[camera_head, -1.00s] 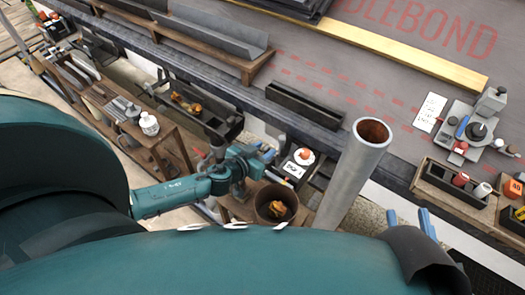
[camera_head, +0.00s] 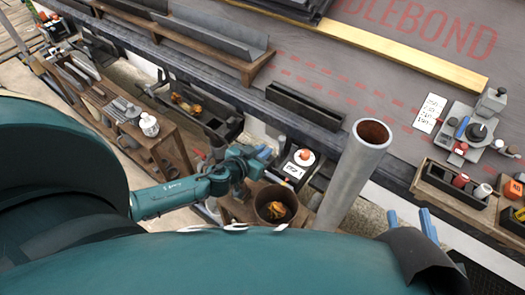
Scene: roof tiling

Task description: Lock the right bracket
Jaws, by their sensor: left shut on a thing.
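My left gripper (camera_head: 262,154) is at the end of the teal arm in the middle of the head view, with its blue fingertips pointing up and right. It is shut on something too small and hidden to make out. It is above and left of a dark round bucket (camera_head: 262,208). Light blue finger-like parts of my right gripper (camera_head: 411,222) show at the lower right, partly hidden behind my body; whether they are open or shut is unclear. I cannot pick out the right bracket in this view.
A tall grey pipe (camera_head: 352,175) stands right of the bucket. A dark trough (camera_head: 304,106) lies behind the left gripper. A wooden bench (camera_head: 150,140) with tools and a white jar (camera_head: 149,125) is at the left. A grey device (camera_head: 477,128) and an open-topped box (camera_head: 452,192) are at the right.

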